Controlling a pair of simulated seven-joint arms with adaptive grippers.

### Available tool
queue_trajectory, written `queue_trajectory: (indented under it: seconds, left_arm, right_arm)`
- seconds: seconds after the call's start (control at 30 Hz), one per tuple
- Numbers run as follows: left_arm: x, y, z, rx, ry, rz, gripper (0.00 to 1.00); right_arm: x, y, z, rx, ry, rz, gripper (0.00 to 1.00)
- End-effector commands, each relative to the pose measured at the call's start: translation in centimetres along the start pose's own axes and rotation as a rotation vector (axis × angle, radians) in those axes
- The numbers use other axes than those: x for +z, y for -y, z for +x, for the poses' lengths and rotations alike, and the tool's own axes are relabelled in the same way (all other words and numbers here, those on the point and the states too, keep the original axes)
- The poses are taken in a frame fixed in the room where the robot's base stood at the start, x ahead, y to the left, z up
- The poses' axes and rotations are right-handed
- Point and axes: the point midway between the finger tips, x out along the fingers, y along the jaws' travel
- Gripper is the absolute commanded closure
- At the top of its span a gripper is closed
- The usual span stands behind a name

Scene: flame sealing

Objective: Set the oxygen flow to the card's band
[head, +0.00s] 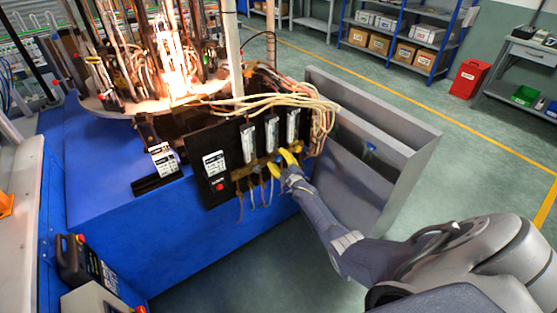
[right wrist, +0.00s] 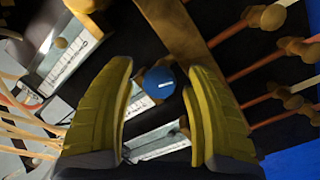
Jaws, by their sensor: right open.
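My right gripper (head: 285,161) is at the lower edge of a black panel (head: 205,141), by a brass manifold (head: 256,165). Three upright flow meters with pale scales stand above it: left (head: 247,143), middle (head: 271,132) and right (head: 292,125). In the right wrist view, my yellow fingers (right wrist: 162,70) are open on either side of a blue knob (right wrist: 158,83) with a white mark. Gaps show between knob and fingers. A white printed card (head: 214,163) is on the panel, its text too small to read. My left gripper is not in view.
Pale hoses (head: 290,98) loop at the panel's right, beside a grey open cabinet (head: 400,150). Glowing flames (head: 180,75) burn above the blue machine body (head: 110,190). Another labelled block (head: 163,160) sits left of the panel. The green floor in front is clear.

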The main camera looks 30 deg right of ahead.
Motion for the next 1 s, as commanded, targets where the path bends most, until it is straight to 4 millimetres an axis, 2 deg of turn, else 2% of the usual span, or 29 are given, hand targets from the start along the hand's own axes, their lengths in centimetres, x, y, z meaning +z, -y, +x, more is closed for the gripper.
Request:
queue_trajectory:
  seconds: [0.17, 0.63, 0.77, 1.0]
  left_arm:
    - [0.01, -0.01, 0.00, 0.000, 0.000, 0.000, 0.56]
    - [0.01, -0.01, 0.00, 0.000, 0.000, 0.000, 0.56]
    - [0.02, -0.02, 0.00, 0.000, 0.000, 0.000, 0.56]
    - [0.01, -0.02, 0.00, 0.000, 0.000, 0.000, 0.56]
  right_arm:
    - [-0.02, -0.01, 0.00, 0.000, 0.000, 0.000, 0.44]
    - [-0.01, -0.01, -0.01, 0.000, 0.000, 0.000, 0.99]
    - [-0.01, -0.02, -0.01, 0.000, 0.000, 0.002, 1.00]
    - [-0.02, -0.06, -0.01, -0.013, 0.011, 0.110, 1.00]
